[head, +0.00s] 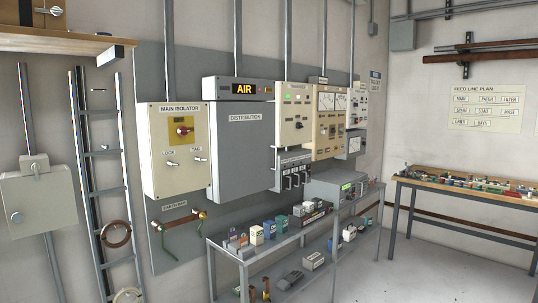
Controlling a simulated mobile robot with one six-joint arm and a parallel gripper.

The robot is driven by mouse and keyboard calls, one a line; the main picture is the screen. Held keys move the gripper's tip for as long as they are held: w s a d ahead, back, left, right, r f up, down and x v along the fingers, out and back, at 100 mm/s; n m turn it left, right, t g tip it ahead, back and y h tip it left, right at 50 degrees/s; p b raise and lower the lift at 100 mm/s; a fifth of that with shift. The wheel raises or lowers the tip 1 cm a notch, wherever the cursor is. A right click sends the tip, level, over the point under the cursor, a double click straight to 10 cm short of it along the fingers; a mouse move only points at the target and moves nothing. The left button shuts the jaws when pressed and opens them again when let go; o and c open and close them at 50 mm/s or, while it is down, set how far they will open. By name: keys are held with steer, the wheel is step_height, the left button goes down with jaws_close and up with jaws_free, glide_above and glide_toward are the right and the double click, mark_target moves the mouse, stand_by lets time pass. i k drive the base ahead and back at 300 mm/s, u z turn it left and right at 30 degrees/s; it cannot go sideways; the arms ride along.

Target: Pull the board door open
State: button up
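The grey cabinet marked DISTRIBUTION (241,155) hangs on the wall panel at the centre-left of the head view. Its large flat door appears shut. A lit yellow AIR sign (244,89) shows on the strip above the door. I cannot make out a handle on the door at this size. My gripper is not in this view.
The cream MAIN ISOLATOR box (180,150) is left of the cabinet, and the control panels (296,117) are right. A metal shelf table (247,261) with small boxes stands below. A workbench (475,190) is at right. The floor between is clear.

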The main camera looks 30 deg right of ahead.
mark_target(243, 133)
steer(key=z, duration=0.3)
steer(key=i, duration=1)
steer(key=u, duration=0.3)
